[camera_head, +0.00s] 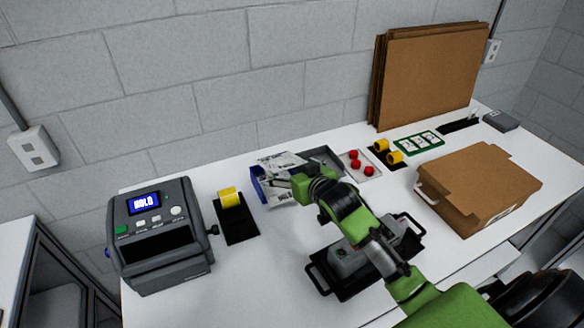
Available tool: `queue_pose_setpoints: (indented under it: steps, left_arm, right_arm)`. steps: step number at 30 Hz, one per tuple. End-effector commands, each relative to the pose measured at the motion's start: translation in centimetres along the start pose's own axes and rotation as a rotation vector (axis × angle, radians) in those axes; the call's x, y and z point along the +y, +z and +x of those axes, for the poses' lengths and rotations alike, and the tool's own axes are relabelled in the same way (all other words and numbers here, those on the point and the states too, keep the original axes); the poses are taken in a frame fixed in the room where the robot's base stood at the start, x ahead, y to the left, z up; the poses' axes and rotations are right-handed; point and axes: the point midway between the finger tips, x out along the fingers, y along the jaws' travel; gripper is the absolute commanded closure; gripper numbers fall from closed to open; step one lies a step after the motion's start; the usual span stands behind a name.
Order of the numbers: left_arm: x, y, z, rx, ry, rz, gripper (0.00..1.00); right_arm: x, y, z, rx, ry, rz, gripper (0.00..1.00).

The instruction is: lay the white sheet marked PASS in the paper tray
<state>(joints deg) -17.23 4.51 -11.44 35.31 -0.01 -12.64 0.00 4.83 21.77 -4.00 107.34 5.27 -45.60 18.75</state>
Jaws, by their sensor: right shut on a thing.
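A white printed sheet (278,163) shows at the middle of the head view, tilted over a blue-sided tray (257,184). Its print is too small to read as PASS. My right gripper (300,186) is at the sheet's near right edge and is shut on it; the fingertips are mostly hidden by the green wrist. A grey tray (328,156) lies just behind and to the right of the sheet. The sheet and gripper hide much of the blue-sided tray's inside. My left gripper is not in view.
Red knobs (355,166) sit right of the trays. A black-handled fixture (352,262) lies under my right arm. A cardboard box (480,185) stands right.

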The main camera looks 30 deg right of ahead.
Motion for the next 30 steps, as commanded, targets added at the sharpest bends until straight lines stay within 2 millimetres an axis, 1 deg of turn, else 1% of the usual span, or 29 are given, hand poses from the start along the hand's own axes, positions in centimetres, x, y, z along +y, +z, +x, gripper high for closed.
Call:
queue_pose_setpoints:
  steps: [1,4,22,23,30]
  left_arm:
    - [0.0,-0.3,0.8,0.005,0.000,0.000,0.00]
    - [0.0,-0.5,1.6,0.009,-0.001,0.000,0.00]
    - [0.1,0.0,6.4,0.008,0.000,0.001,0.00]
    - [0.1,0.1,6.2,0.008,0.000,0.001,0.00]
    - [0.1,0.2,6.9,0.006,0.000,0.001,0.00]
  right_arm:
    - [0.0,0.6,0.4,0.000,0.000,0.000,0.29]
    - [0.0,1.1,0.9,0.001,-0.001,-0.001,0.29]
    - [-0.1,4.4,4.0,0.001,-0.002,-0.001,0.29]
    - [-0.1,4.4,4.1,0.000,-0.002,0.000,0.29]
    - [-0.1,5.6,5.2,0.002,-0.001,-0.001,0.29]
